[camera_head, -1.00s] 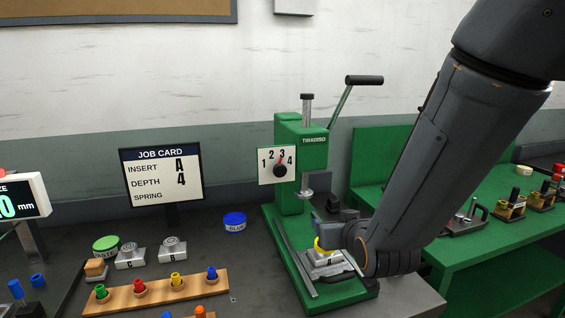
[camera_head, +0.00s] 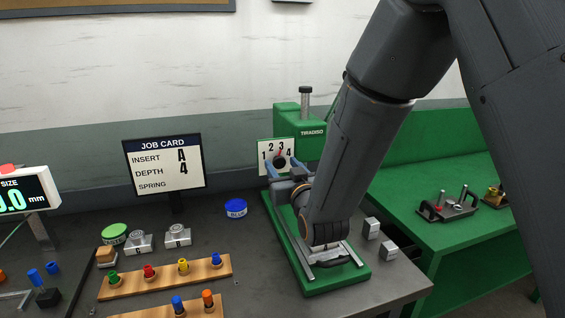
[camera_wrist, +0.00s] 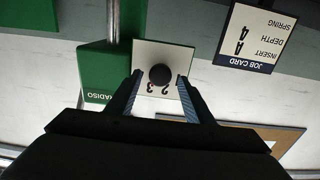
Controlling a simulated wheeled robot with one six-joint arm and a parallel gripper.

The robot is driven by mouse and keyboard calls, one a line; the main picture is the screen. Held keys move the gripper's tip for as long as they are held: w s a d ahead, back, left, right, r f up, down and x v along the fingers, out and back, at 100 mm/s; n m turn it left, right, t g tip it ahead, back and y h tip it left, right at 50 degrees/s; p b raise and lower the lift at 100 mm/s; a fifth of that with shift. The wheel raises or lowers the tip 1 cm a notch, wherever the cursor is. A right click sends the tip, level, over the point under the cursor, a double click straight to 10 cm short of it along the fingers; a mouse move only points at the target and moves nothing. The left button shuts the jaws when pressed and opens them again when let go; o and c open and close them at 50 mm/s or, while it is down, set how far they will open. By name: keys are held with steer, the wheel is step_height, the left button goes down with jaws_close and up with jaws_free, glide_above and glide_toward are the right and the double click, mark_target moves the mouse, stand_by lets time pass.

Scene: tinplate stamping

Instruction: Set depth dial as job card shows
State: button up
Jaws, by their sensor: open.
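The job card (camera_head: 163,165) reads INSERT A, DEPTH 4, with SPRING left blank; it appears upside down in the wrist view (camera_wrist: 247,38). The white depth dial plate (camera_head: 264,146) on the green press (camera_head: 312,129) bears numbers 1 to 4. Its black knob (camera_head: 279,162) has a red pointer by the 3. My gripper (camera_head: 285,175) is open just in front of the dial. In the wrist view my gripper's fingertips (camera_wrist: 159,76) are on either side of the knob (camera_wrist: 160,74); I cannot tell whether they touch it.
Wooden racks (camera_head: 205,275) with coloured pegs, two grey inserts (camera_head: 177,236), a green-lidded tin (camera_head: 114,232) and a blue-lidded tin (camera_head: 235,208) are on the bench at left. Grey blocks (camera_head: 371,228) lie right of the press base. A green table (camera_head: 450,240) stands at right.

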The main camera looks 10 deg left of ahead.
steer(key=shift+w+a, duration=0.2)
steer(key=shift+w, duration=0.1)
steer(key=c, duration=1)
steer(key=shift+m, duration=0.3)
steer(key=m+b, duration=0.4)
steer(key=shift+d+f, duration=0.1)
steer(key=shift+f, duration=0.05)
steer(key=shift+w+m+b, duration=0.1)
steer(key=shift+m+b, duration=1.75)
steer(key=shift+m, duration=0.35)
